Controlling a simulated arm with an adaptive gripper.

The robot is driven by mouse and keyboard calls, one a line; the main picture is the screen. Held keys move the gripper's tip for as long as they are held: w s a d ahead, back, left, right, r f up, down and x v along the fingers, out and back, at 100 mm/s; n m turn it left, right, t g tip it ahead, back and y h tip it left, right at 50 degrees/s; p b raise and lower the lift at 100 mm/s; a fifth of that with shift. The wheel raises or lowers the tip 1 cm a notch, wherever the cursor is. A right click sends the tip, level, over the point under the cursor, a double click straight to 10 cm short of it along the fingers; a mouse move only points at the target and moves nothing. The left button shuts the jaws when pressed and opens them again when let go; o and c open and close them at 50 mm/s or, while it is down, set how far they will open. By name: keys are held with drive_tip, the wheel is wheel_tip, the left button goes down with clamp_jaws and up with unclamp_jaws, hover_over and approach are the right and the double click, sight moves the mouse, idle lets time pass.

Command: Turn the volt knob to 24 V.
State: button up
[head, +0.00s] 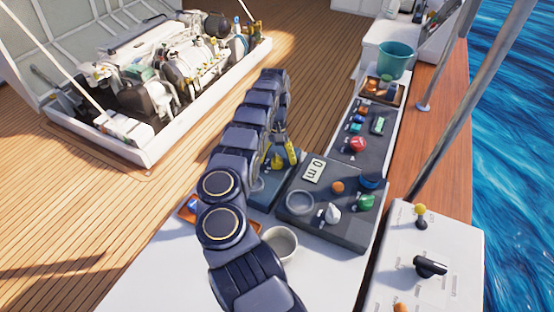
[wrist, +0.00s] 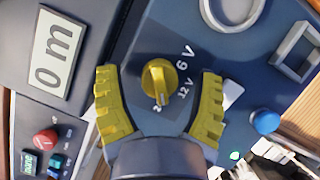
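The yellow volt knob (wrist: 160,80) sits on a blue-grey panel (wrist: 215,70) in the wrist view. Its pale pointer tip faces the bottom of the picture, at a partly covered label that starts with a 2. The labels 6 V and 12 V show to the knob's right. My gripper (wrist: 159,74) is open, with one yellow finger on each side of the knob and a visible gap on both sides. In the head view, my gripper (head: 279,156) is over the panel (head: 264,190), and my arm hides part of it.
A panel with a "0 m" display (head: 312,171), a white knob (head: 332,213) and several buttons stands to the right. A grey cup (head: 280,243) is near my arm. A teal bucket (head: 396,60) stands farther back. The open engine hatch (head: 150,150) is at left.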

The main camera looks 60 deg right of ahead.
drive_tip(key=v, duration=0.5)
drive_tip(key=shift+d+r, duration=0.15)
drive_tip(key=shift+r, duration=0.1)
drive_tip(key=shift+v, duration=0.95)
